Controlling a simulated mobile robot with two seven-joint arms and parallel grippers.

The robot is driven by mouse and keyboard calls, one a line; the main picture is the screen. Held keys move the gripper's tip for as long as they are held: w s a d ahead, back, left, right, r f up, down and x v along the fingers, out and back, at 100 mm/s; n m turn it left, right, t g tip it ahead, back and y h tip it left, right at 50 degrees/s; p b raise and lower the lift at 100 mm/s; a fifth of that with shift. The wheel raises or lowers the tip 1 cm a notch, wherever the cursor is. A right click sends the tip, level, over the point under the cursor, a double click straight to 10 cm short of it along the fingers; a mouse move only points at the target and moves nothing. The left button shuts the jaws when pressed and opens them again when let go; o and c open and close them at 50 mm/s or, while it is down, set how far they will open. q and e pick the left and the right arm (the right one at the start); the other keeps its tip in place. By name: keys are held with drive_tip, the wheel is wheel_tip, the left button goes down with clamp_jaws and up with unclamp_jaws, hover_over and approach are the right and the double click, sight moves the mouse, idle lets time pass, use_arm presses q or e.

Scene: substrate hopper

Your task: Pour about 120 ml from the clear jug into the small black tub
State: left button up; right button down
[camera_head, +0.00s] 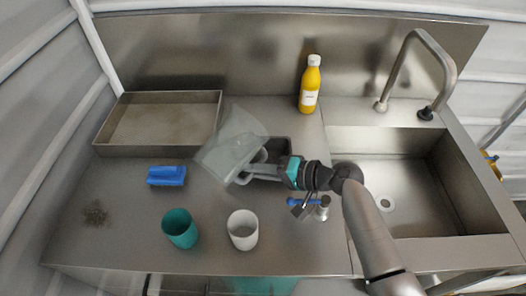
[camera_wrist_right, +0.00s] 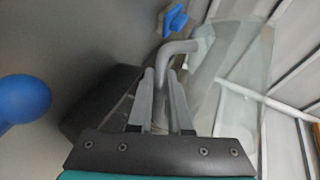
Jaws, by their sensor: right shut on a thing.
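The clear jug (camera_head: 230,143) is tilted in the head view, held above the counter at its middle. My right gripper (camera_head: 258,172) is shut on the jug's handle; the grey handle (camera_wrist_right: 183,48) and the clear jug wall (camera_wrist_right: 238,65) also show in the wrist view. The small black tub (camera_head: 281,149) stands on the counter behind the jug and gripper, which hide part of it. In the wrist view the tub (camera_wrist_right: 92,100) lies to the left of the fingers. I cannot make out any liquid in the jug or a stream. My left gripper is not in view.
A metal tray (camera_head: 160,148) is at back left, with a blue brush (camera_head: 166,176) in front. A teal cup (camera_head: 180,229) and a white cup (camera_head: 243,230) stand near the front edge. A yellow bottle (camera_head: 310,86) is at the back; the sink (camera_head: 395,185) is right.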

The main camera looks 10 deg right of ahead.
drive_tip(key=shift+r, duration=0.25)
idle(1.2)
drive_tip(key=shift+s+a+f, duration=0.1)
drive_tip(key=shift+a+f, duration=0.05)
drive_tip(key=shift+f, duration=0.15)
drive_tip(key=shift+w+d+r+n+h+p, duration=0.1)
drive_tip(key=shift+d+r+n+h+p, duration=0.05)
drive_tip(key=shift+r+n+h+p, duration=0.2)
drive_tip(key=shift+w+d+r+n+h+p, duration=0.15)
drive_tip(key=shift+r+n+p, duration=0.1)
drive_tip(key=shift+n+p, duration=0.15)
drive_tip(key=shift+w+d+r+n+t+h+p, duration=0.2)
drive_tip(key=shift+n+t+h+p, duration=0.1)
drive_tip(key=shift+n+t+h, duration=0.15)
drive_tip(key=shift+d+f, duration=0.15)
drive_tip(key=shift+f, duration=0.05)
drive_tip(key=shift+w+d+r+n+t+h, duration=0.2)
drive_tip(key=shift+w+d+n+t+h, duration=0.1)
drive_tip(key=shift+n+h, duration=0.2)
drive_tip(key=shift+f, duration=0.15)
